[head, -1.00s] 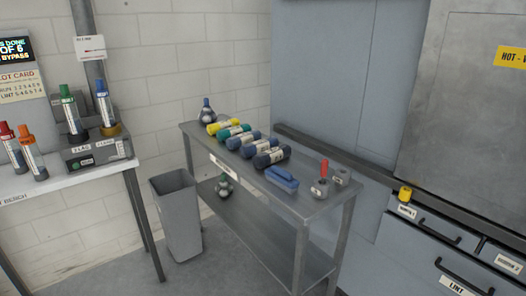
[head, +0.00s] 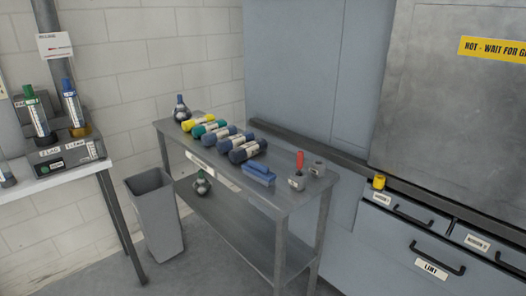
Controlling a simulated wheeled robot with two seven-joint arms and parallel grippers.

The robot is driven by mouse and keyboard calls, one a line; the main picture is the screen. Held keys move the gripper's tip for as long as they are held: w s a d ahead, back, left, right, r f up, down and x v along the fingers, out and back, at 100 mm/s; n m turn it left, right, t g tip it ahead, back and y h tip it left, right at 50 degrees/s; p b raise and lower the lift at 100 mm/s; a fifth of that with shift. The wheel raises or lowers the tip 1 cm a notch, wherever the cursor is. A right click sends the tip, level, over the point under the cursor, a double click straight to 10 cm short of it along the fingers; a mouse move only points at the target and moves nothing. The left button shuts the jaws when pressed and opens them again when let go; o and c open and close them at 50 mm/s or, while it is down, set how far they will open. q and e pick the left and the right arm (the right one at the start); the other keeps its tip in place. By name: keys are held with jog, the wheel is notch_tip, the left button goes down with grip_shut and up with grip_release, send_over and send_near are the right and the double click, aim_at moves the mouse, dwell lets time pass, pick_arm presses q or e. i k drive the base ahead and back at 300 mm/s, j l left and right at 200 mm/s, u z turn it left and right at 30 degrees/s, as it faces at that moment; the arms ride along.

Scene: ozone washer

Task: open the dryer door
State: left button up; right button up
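A large grey metal panel (head: 445,110) with a yellow label (head: 492,47) reading "HOT - WAIT FOR G..." stands at the right of the head view; it may be the dryer door, and it looks closed. Its right side is cut off by the picture edge, and no handle shows on the visible part. Below it are drawers with black handles, one labelled LINT (head: 432,268). Neither of my grippers is in view.
A metal cart (head: 290,208) with rolled bundles, a blue brush (head: 258,174) and small weights stands left of the machine. A grey bin (head: 155,215) and a bench with bottles are further left. A yellow knob (head: 379,182) sits on the ledge.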

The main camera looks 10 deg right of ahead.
aim_at(450, 123)
jog(key=z, duration=1.55)
